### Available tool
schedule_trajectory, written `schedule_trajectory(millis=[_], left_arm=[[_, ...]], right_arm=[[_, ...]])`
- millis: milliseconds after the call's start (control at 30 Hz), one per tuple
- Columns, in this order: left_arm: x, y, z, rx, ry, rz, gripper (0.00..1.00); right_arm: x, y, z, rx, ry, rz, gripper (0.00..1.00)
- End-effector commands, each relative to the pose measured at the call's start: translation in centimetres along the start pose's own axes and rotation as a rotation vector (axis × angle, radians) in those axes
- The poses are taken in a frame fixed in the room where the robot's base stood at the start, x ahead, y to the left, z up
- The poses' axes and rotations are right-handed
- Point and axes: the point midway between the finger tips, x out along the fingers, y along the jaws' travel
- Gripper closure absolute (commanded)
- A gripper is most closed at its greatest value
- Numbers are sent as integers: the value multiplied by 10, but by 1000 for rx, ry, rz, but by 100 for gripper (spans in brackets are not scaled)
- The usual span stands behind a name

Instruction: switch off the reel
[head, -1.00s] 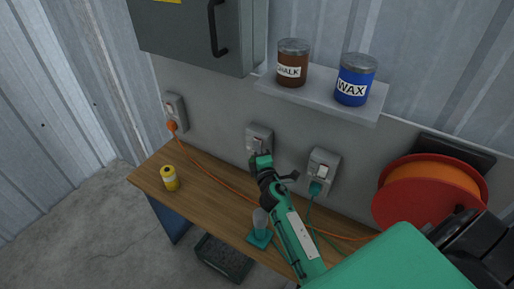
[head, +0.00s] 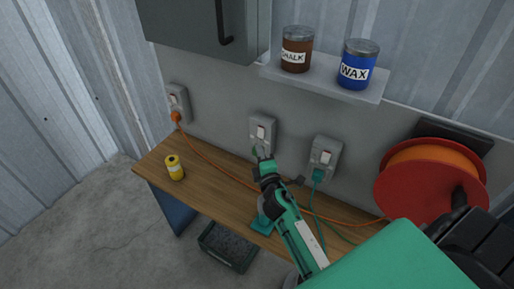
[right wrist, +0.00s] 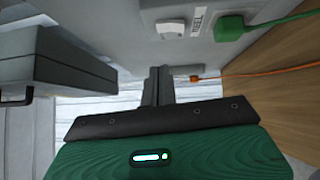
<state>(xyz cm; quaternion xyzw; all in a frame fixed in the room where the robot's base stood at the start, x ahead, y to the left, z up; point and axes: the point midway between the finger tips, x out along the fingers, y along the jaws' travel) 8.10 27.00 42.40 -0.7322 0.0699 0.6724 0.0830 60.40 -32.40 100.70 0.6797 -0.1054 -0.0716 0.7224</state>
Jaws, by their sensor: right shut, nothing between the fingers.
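The reel (head: 432,185), red with an orange drum, is on the wall at the right. Its orange cable runs along the bench to an orange plug in the left socket (head: 178,102), which has a pale rocker switch; its position is too small to tell. My right gripper (head: 262,155) is shut and empty, just in front of the lower part of the middle socket (head: 262,132); contact is unclear. In the right wrist view its fingers (right wrist: 158,84) point along the wall, with the orange plug (right wrist: 195,78) beyond them. My left gripper is out of view.
The right socket (head: 325,157) holds a green plug, also large in the right wrist view (right wrist: 229,27). A grey cabinet (head: 205,25) and a shelf (head: 325,78) with chalk and wax tins are above.

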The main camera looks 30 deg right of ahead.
Motion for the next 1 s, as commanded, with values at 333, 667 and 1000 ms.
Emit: schedule_trajectory(millis=[333, 667, 1000], left_arm=[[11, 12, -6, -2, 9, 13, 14], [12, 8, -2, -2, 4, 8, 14], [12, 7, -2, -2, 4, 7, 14]], right_arm=[[-45, 5, 0, 0, 0, 0, 100], [-50, 7, 0, 1, 1, 0, 100], [-50, 7, 0, 5, -1, -2, 100]])
